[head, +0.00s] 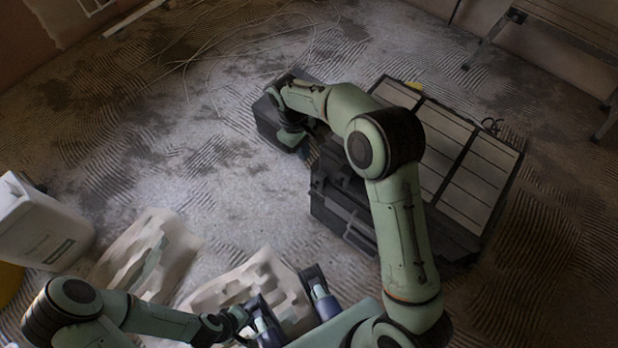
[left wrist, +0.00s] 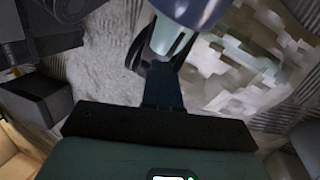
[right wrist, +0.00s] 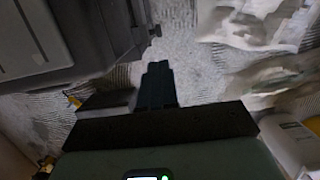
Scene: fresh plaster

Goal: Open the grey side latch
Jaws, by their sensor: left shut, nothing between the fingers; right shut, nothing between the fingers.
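A large dark case (head: 341,213) with pale compartment panels on top stands right of centre in the head view. It also fills the upper left of the right wrist view (right wrist: 75,35). I cannot make out the grey side latch for certain; my right arm covers part of the case. My right gripper (head: 309,156) points down beside the case's left side, shut and empty. Its fingers (right wrist: 157,84) show apart from the case in its wrist view.
A smaller dark box (head: 268,122) stands behind my right gripper. A white jug (head: 40,228) is at the left. Pale crumpled pieces (head: 150,250) lie in front. Loose cables (head: 255,38) lie at the back. A trestle (head: 570,35) stands at the upper right. The floor left of centre is clear.

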